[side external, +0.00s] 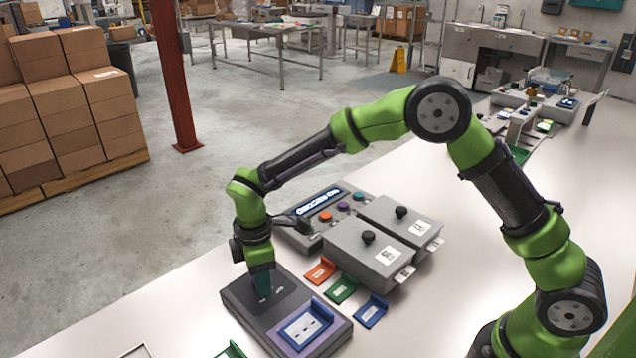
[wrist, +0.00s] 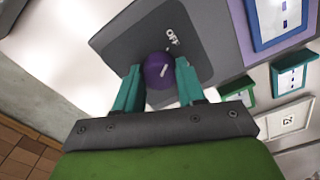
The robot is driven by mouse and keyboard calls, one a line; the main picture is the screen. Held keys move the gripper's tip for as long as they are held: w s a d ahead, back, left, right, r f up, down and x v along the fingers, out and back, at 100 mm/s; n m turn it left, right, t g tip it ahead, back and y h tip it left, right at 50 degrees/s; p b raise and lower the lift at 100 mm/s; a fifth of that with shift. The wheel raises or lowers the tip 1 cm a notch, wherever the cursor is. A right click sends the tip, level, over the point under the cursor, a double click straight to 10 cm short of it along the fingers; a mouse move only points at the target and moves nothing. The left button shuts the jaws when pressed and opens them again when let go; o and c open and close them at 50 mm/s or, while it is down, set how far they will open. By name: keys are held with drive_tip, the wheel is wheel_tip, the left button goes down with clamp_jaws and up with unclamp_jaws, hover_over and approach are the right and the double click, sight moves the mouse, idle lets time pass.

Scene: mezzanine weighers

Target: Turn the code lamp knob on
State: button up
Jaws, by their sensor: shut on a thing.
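The code lamp knob is a round purple knob (wrist: 158,70) with a white pointer line, on a dark plate of a grey box (side external: 240,318). In the wrist view an "OFF" label is printed just beyond the knob, and the white line slants roughly toward that side. My gripper (wrist: 160,88) has its teal fingers on either side of the knob and is shut on it. In the side view my gripper (side external: 262,284) points straight down onto the box's dark top and hides the knob. An ON label cannot be made out.
A blue-framed card (side external: 305,328) sits on the same box. Orange (side external: 320,271), green (side external: 341,290) and blue (side external: 370,311) card holders lie to the right. Two grey lidded boxes with black knobs (side external: 368,237) and a display console (side external: 322,205) stand behind. The table's right foreground is clear.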

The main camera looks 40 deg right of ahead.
drive_tip(key=shift+m, duration=0.5)
drive_tip(key=shift+c, duration=0.2)
drive_tip(key=m, duration=0.5)
drive_tip(key=shift+r+m, duration=0.1)
drive_tip(key=shift+m, duration=0.3)
drive_tip(key=m, duration=0.3)
drive_tip(key=shift+m, duration=2.1)
drive_tip(key=o, duration=1.1)
drive_tip(key=shift+c, duration=0.2)
wheel_tip(320, 180, up, 17)
